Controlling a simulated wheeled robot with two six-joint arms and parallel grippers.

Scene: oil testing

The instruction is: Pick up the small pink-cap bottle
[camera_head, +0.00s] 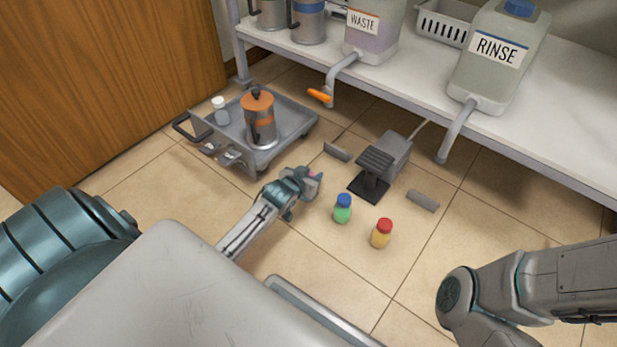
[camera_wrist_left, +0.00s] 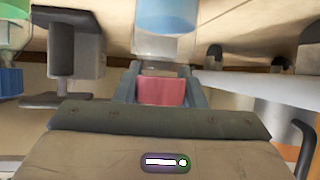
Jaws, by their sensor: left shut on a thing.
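The small pink-cap bottle shows in the left wrist view, upside down there. Its pink cap (camera_wrist_left: 162,92) is between the two fingers, and its clear body with blue liquid (camera_wrist_left: 168,15) extends past them. In the head view only a bit of pink (camera_head: 313,175) shows at the fingertips; the rest is hidden by the gripper. My left gripper (camera_head: 308,180) is shut on the cap; it also shows in the left wrist view (camera_wrist_left: 160,85). I cannot tell whether the bottle touches the floor. My right arm shows at the lower right, its gripper out of view.
A green bottle with blue cap (camera_head: 342,210) and a yellow bottle with red cap (camera_head: 381,234) stand right of the left gripper. A dark stirrer-like device (camera_head: 372,172) is behind them. A grey cart (camera_head: 290,123) holds an orange-topped canister (camera_head: 260,120). A white bench (camera_head: 430,75) runs behind.

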